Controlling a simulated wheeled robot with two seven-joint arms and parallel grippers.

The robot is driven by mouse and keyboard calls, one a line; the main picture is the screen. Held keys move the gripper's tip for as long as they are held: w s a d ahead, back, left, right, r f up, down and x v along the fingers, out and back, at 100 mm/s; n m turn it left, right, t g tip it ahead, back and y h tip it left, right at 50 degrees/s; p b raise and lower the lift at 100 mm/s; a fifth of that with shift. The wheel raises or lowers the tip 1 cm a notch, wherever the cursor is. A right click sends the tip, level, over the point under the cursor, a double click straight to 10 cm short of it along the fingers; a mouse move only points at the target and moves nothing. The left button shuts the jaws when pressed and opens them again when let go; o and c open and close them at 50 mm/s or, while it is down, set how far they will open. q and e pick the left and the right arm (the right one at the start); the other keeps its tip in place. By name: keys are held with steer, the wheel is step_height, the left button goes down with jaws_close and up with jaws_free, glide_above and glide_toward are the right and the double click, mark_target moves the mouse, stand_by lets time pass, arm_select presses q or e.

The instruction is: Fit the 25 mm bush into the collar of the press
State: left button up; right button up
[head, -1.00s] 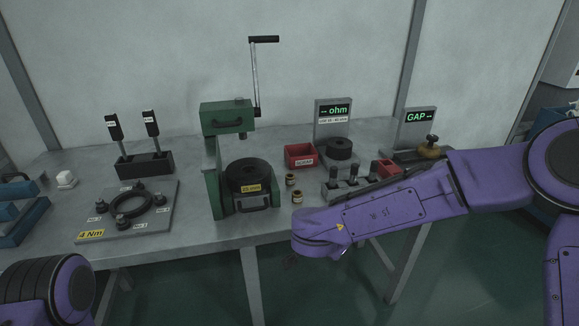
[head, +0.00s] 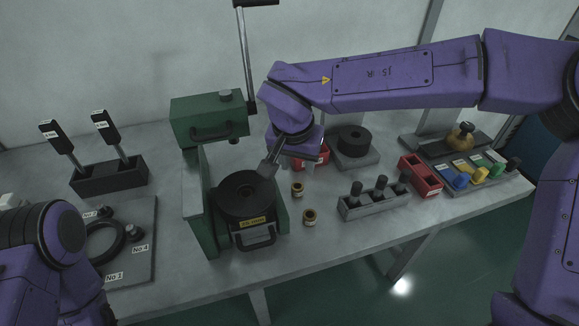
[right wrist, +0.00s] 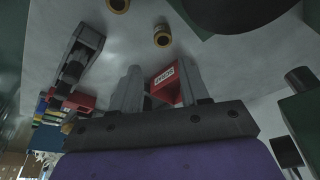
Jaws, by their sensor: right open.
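The green press (head: 193,185) stands left of centre, its black round collar (head: 235,205) low on its base with a yellow label reading 25 mm. Two small brass-coloured bushes stand on the table right of the press: a rear one (head: 297,189) and a front one (head: 309,217). Their sizes cannot be read. Both also show at the top of the right wrist view, one (right wrist: 162,36) whole and one (right wrist: 118,5) cut by the edge. My right gripper (head: 288,162) is open and empty, above the table between collar and scrap bin. My left gripper is out of view.
The red scrap bin (right wrist: 165,82) lies behind my right fingers. A grey block with black pegs (head: 375,203) and a red tray (head: 420,176) stand right of the bushes. The press's crank handle (head: 245,50) rises behind. Table around the bushes is clear.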

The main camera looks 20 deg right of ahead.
mark_target(298, 186)
steer(key=x, duration=0.3)
steer(key=b+x, duration=0.1)
steer(key=x, duration=0.6)
steer(key=shift+a, duration=0.4)
steer(key=c, duration=0.8)
